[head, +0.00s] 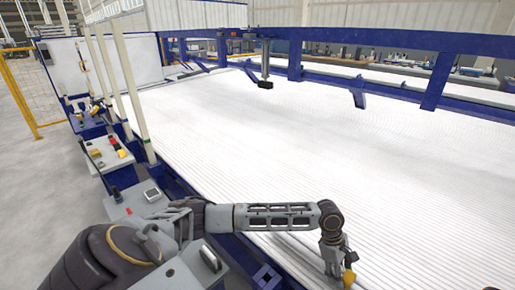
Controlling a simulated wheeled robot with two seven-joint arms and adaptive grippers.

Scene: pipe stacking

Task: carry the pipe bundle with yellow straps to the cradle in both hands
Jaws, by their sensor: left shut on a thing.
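My left gripper (337,266) is low in the head view, right of centre, at the end of my arm that comes in from the left. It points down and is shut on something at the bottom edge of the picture. A small yellow piece (350,277), which looks like a yellow strap of the pipe bundle, shows right at its fingers. The rest of the bundle cannot be told apart from the white ridged bed, or lies below the frame. My right gripper is not in view. I cannot make out the cradle.
A wide white ridged bed (290,140) fills the middle, with a blue frame (380,45) along its far side. Control boxes with buttons (105,150) and upright pale posts (135,95) stand at the left. A yellow fence (20,95) is further left, by open grey floor.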

